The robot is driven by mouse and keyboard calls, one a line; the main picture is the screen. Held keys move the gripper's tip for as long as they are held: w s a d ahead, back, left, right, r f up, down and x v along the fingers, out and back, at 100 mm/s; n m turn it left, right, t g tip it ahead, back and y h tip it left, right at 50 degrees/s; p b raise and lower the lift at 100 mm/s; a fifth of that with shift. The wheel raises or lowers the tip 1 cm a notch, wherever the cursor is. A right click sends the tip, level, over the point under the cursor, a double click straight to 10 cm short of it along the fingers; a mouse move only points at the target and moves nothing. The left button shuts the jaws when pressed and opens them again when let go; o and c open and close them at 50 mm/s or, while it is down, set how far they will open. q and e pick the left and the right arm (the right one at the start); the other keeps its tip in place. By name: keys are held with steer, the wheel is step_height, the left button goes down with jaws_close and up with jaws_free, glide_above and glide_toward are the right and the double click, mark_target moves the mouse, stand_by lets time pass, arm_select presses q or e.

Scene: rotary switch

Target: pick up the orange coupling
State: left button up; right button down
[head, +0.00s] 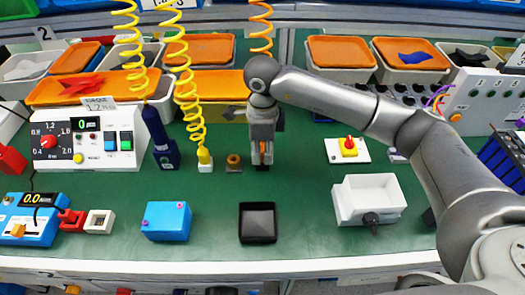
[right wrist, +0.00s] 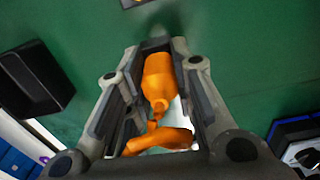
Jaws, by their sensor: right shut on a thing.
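The orange coupling (right wrist: 158,82) lies between the two fingers of my right gripper (right wrist: 155,60) in the right wrist view, with the fingers shut on it. A curved orange piece (right wrist: 160,141) shows just behind it. In the head view the right gripper (head: 262,160) points down over the green table, with a bit of orange (head: 263,146) showing between its fingers. An orange coiled hose (head: 262,30) hangs from above and passes out of sight behind my wrist. My left gripper is not seen.
A small brown-gold fitting (head: 233,161) and a yellow coil's end block (head: 205,160) stand left of the gripper. A black tray (head: 258,238) is in front, with a blue box (head: 167,236) to its left.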

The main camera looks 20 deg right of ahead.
step_height(320, 180, up, 3)
steer(key=shift+r+p, duration=0.1)
steer(key=shift+p, duration=0.5)
steer(key=s+a+r+p, duration=0.4)
steer(key=s+a+r, duration=0.5)
steer(key=a, duration=0.1)
steer(key=shift+a+p, duration=0.35)
steer(key=shift+p, duration=0.05)
steer(key=c, duration=1.9)
jaws_free()
jaws_close()
steer(key=shift+r, duration=0.15)
steer(key=shift+r, duration=0.1)
